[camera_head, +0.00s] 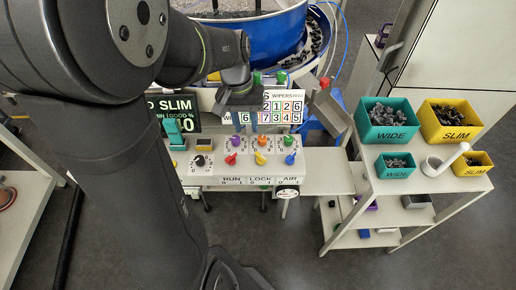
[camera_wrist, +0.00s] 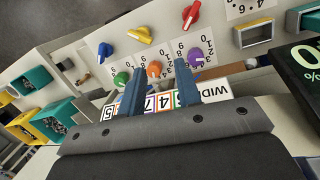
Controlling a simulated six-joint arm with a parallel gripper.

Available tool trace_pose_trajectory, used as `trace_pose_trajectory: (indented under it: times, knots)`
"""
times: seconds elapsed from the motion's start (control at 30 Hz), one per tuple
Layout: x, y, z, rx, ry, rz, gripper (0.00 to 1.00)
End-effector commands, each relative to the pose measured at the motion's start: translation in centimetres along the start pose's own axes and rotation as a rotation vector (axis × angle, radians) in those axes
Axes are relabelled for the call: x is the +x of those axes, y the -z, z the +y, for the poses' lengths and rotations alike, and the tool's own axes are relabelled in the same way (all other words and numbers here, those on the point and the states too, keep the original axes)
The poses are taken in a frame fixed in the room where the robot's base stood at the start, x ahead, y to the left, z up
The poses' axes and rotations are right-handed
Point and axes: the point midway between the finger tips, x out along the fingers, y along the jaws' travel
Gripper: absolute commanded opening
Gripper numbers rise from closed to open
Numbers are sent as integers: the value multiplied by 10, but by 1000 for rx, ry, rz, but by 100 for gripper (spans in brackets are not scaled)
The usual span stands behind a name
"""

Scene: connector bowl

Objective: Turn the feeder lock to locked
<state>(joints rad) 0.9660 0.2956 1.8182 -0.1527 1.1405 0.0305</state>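The control panel (camera_head: 222,168) has a lower row of red, yellow and blue knobs above the labels RUN, LOCK and AIR. The yellow knob (camera_head: 261,158) is the middle one, above LOCK; it also shows at the upper left of the wrist view (camera_wrist: 140,35). Its lever lies at a slant, and I cannot read its setting. My gripper (camera_head: 246,130) is above the back of the panel, its blue fingers apart and empty. In the wrist view the fingertips (camera_wrist: 160,68) flank the orange dial (camera_wrist: 154,69); contact cannot be told. The yellow knob lies outside the fingers.
The red knob (camera_head: 231,158) and blue knob (camera_head: 290,159) flank the yellow one. Purple (camera_head: 236,141) and green (camera_head: 275,140) dials flank the orange one. A number board (camera_head: 285,107) stands behind. Teal (camera_head: 386,133) and yellow (camera_head: 437,131) bins stand on a cart at right.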

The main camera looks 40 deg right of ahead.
Motion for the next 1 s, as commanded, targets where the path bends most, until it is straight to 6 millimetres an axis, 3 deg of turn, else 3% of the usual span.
trace_pose_trajectory:
  times: [0.3,0.57,0.77,1.0]
  knots:
    - [-58,2,-8,-728,-111,-111,31]
    - [-82,0,-10,-1010,-140,-180,31]
    - [-69,-2,-7,-1032,-140,-188,31]
    - [-22,-7,3,-1031,-138,-189,31]
